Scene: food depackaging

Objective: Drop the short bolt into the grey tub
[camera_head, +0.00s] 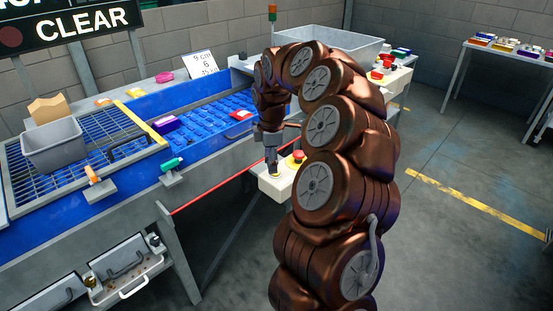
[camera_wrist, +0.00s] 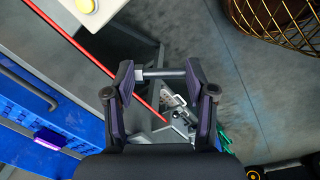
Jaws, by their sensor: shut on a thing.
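My gripper (camera_head: 272,172) hangs in front of the conveyor bench, by the pale control box. In the wrist view its fingers (camera_wrist: 160,73) are shut on the short bolt (camera_wrist: 162,73), a small grey metal rod with a lighter end at left. The bolt lies crosswise between the fingertips, above the floor; it cannot be made out in the head view. A grey tub (camera_head: 53,145) sits on the grating at the far left, well away from my gripper. A larger pale grey bin (camera_head: 340,47) stands at the back.
A pale control box (camera_head: 275,183) with a red button (camera_head: 297,160) is right by my gripper. A red rail (camera_head: 215,188) runs along the bench front. A purple block (camera_head: 166,124) lies on the blue conveyor. An open drawer (camera_head: 128,285) juts out at lower left. Floor at right is clear.

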